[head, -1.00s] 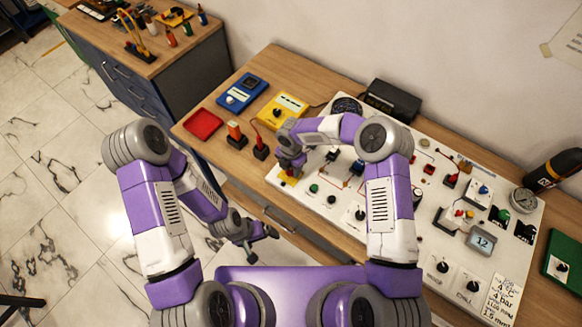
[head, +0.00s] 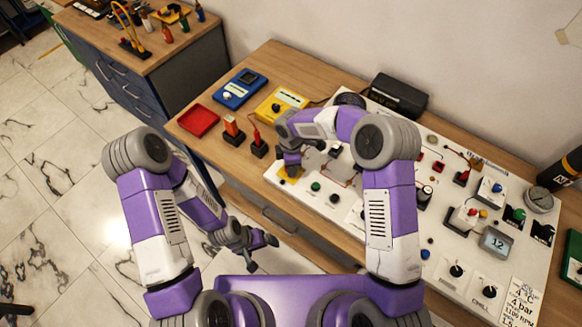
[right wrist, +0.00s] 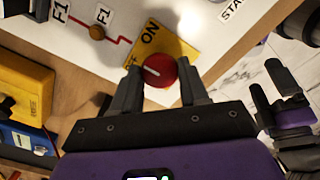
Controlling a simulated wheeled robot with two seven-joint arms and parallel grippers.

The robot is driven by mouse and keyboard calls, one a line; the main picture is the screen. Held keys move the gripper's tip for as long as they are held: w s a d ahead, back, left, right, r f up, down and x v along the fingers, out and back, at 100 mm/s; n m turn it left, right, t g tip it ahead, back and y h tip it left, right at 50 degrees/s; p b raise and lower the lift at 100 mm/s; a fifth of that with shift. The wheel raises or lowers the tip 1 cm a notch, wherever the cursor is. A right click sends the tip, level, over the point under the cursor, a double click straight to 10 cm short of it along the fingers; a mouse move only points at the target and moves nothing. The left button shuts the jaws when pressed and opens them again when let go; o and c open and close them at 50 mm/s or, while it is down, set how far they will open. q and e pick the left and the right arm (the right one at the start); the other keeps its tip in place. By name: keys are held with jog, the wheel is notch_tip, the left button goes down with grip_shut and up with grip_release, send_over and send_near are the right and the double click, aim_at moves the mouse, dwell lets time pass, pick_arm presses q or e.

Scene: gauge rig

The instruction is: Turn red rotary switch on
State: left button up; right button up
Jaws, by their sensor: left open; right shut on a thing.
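The red rotary switch (right wrist: 160,71) is a round knob with a white pointer line, on a yellow plate (right wrist: 172,43) marked ON and OFF. Its pointer line slants toward the left, on the OFF side. My right gripper (right wrist: 160,84) is shut on the knob, one finger on each side. In the head view my right gripper (head: 290,162) is over the near left corner of the white panel, where the yellow plate (head: 290,175) partly shows; the knob is hidden there. My left gripper (head: 262,252) is open and empty, low in front of the table.
The white panel (head: 460,240) carries several other switches, knobs, a gauge and a display. A red tray (head: 198,121), blue meter (head: 239,88) and yellow box (head: 281,104) lie to the left. A black case (head: 399,95) stands behind. Floor beside the table is clear.

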jog(key=m+b, duration=0.2)
jog(key=m, duration=0.2)
jog(key=shift+f+m, duration=0.1)
jog(key=shift+m, duration=0.2)
jog(key=m+b, duration=0.1)
jog(key=m, duration=0.3)
jog(key=shift+b, duration=0.4)
jog(key=o, duration=1)
jog(key=shift+o, duration=0.2)
jog(key=shift+r, duration=0.2)
notch_tip(320, 180, up, 7)
jog(key=shift+r, duration=0.2)
